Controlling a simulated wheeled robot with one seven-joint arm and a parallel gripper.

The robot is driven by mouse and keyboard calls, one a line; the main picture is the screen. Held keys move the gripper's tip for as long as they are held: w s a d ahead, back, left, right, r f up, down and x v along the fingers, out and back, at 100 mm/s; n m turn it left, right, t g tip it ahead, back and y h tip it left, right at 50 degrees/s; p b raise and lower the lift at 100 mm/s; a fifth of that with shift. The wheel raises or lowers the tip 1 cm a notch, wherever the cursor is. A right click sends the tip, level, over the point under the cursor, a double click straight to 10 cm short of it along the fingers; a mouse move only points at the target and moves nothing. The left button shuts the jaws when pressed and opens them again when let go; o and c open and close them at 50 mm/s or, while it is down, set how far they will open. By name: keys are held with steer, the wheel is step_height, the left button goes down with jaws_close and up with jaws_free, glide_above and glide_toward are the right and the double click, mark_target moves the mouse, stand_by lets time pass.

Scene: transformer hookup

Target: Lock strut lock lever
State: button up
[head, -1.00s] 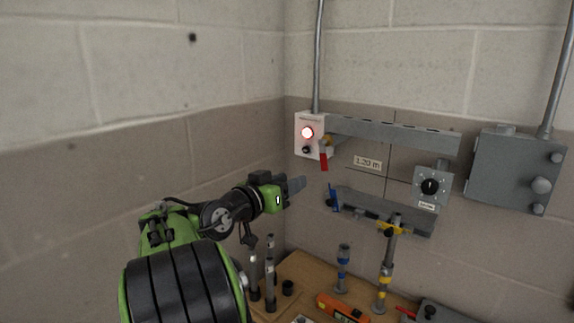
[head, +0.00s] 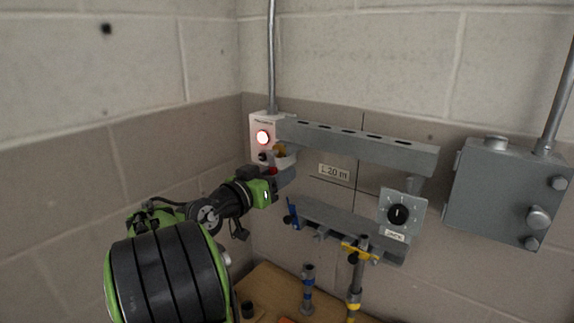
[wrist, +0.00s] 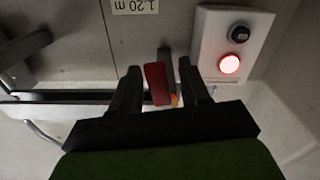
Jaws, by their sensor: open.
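A red lever (wrist: 157,84) sits between the two fingers of my gripper (wrist: 160,68) in the wrist view, nearer the left finger. The fingers are open, one on each side of it, and I cannot tell whether either touches it. An orange-yellow part (wrist: 174,100) shows beside the lever. In the head view my gripper (head: 288,176) is just below the left end of the upper grey rail (head: 365,144). Only a little red of the lever (head: 273,171) shows there, the rest hidden by the gripper. No label marks this lever as the strut lock.
A white box (head: 258,124) with a lit red lamp (head: 263,137) is beside the gripper. A lower rail (head: 345,225) has a blue lever (head: 291,214) at its left end. A yellow clamp (head: 360,251) tops an upright strut below it. A dial box (head: 402,213) hangs right.

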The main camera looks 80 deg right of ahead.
steer(key=shift+w+a+r, duration=0.1)
steer(key=shift+w+a, duration=0.05)
steer(key=shift+a, duration=0.2)
steer(key=shift+d, duration=0.1)
jaws_close()
